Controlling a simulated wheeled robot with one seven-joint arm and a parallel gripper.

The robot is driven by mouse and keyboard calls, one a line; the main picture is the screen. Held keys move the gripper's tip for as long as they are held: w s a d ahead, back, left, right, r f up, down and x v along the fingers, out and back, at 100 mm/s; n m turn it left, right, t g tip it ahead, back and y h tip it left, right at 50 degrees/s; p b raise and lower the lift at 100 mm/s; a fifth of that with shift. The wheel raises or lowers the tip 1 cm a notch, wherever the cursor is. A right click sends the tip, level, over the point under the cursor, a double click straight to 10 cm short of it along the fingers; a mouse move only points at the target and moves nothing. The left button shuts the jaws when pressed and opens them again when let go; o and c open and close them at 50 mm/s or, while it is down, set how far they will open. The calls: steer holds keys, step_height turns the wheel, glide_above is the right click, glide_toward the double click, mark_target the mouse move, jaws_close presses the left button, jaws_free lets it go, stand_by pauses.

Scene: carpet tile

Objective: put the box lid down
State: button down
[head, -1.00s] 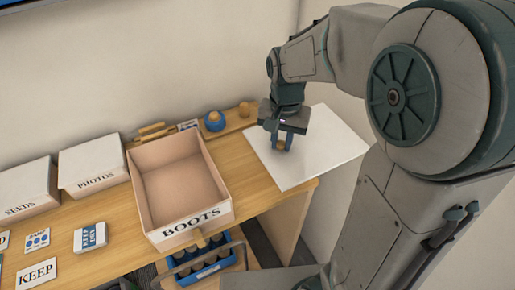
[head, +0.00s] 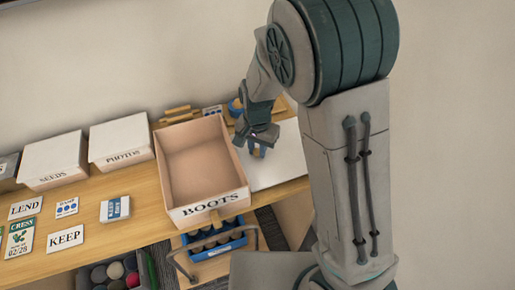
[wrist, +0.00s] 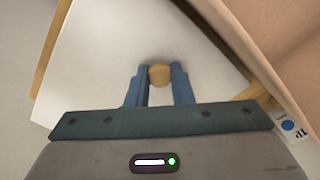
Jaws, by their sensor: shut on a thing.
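The box lid is a flat white panel (head: 284,168) with a round wooden knob (wrist: 159,75). It lies level, or nearly so, at the right end of the wooden table, just right of the open BOOTS box (head: 196,160). My gripper (head: 257,150) is above the lid with its blue fingers pointing down. In the wrist view my gripper (wrist: 160,78) is shut on the knob, one finger on each side. The BOOTS box hides part of the lid's left side. I cannot tell whether the lid touches the table or hovers over it.
Lidded boxes marked PHOTOS (head: 120,141) and SEEDS (head: 54,160) stand left of BOOTS. Cards such as KEEP (head: 66,238) lie in front. A blue bottle crate (head: 215,243) is below the table edge.

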steer(key=shift+f, duration=0.45)
steer(key=shift+f, duration=0.1)
steer(key=c, duration=1.3)
jaws_free()
step_height(320, 180, up, 12)
steer(key=shift+s+d+r+n+t+b, duration=0.15)
steer(key=shift+s+d+r+n+t, duration=0.75)
steer(key=shift+s+d, duration=1.8)
steer(key=shift+s+d+r+n+t+b, duration=0.15)
steer(key=shift+s+d+r+n+t, duration=0.3)
steer(key=shift+s+d+r, duration=1.5)
steer(key=shift+s+d+r+n+t+b, duration=0.15)
steer(key=shift+s+d+r+n+t, duration=0.5)
steer(key=shift+s+d, duration=2.75)
